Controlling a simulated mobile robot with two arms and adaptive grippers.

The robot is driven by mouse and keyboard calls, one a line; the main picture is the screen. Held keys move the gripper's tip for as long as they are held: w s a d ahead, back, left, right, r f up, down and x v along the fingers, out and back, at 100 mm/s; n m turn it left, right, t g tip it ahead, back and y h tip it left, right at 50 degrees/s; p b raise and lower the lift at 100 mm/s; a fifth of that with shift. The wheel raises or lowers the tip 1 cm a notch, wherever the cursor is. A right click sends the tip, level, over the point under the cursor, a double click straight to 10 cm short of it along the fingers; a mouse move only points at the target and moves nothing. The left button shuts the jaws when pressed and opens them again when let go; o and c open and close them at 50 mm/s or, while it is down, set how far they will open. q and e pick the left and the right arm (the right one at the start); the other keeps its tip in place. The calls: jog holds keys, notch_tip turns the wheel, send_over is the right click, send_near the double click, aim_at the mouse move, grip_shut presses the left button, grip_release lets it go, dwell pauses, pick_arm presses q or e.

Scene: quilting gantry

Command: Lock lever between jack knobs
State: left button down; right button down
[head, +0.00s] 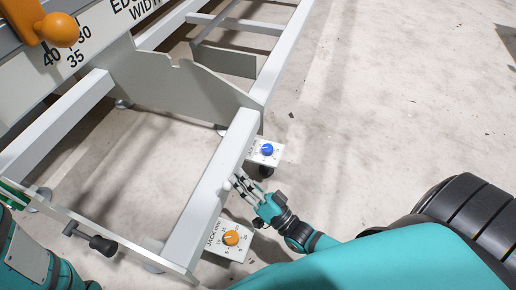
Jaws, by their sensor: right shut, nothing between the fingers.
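The blue jack knob (267,149) sits on a white dial plate on the outer side of the frame rail. The orange jack knob (231,237) sits on a similar plate nearer to me. Between them, a small pale round end (226,186), which may be the lock lever, shows at the rail's edge. My right gripper (238,182) is shut and empty, with its fingertips close beside that pale end. I cannot tell whether they touch it, and the fingers hide part of the area.
The grey frame rail (213,190) runs beside my right gripper. A black-handled crank (103,244) sticks out at the lower left. A large orange knob (60,30) is at the top left. The concrete floor (370,110) to the right is mostly clear.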

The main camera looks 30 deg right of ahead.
jog(key=shift+s+f, duration=0.1)
dwell(0.3)
jog(key=v, duration=1.1)
jog(key=shift+s, duration=0.35)
jog(key=shift+d+f, duration=0.1)
jog(key=shift+d, duration=0.05)
